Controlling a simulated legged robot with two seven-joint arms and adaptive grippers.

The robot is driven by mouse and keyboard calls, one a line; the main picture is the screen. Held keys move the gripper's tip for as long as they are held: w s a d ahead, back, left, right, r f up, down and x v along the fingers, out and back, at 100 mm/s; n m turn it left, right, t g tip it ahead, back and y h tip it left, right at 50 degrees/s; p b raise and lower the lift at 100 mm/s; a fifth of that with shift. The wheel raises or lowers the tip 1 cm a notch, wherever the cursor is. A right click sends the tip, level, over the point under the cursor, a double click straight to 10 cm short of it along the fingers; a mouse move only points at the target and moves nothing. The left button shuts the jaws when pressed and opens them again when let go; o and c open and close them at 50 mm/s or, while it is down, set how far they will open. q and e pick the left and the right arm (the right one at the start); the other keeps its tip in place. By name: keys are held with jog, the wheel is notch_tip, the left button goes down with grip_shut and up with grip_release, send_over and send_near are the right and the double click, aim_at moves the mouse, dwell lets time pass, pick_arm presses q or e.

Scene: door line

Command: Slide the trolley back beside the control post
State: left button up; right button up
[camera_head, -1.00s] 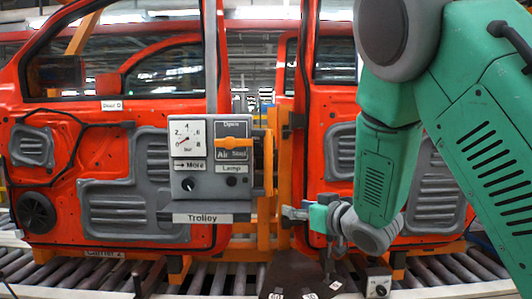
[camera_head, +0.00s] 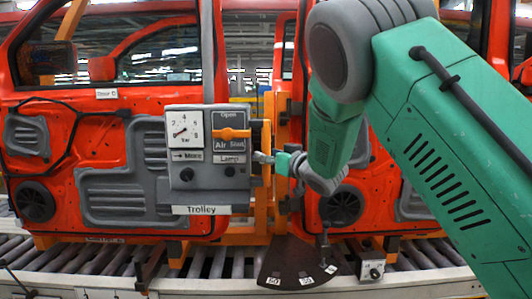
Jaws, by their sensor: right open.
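The control post (camera_head: 208,188) is a grey box with a pressure gauge, an orange air handle (camera_head: 230,133) and a lamp label. A plate reading "Trolley" (camera_head: 201,210) is fixed along its bottom edge. I cannot tell which part is the trolley itself. My right gripper (camera_head: 262,157) is open, its fingers pointing left close to the box's right side, in front of the orange upright (camera_head: 280,115). It looks small, and I cannot tell whether it touches anything. My left gripper is not in view.
Red car doors stand behind, a left one (camera_head: 60,140) and a right one (camera_head: 385,195). A roller conveyor (camera_head: 215,262) runs below. A dark fan-shaped plate (camera_head: 285,262) with number tags and a small knob box (camera_head: 371,270) sit in front.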

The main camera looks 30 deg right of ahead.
jog(key=shift+w+a, duration=0.25)
jog(key=shift+w, duration=0.3)
grip_shut()
jog(key=shift+w, duration=0.1)
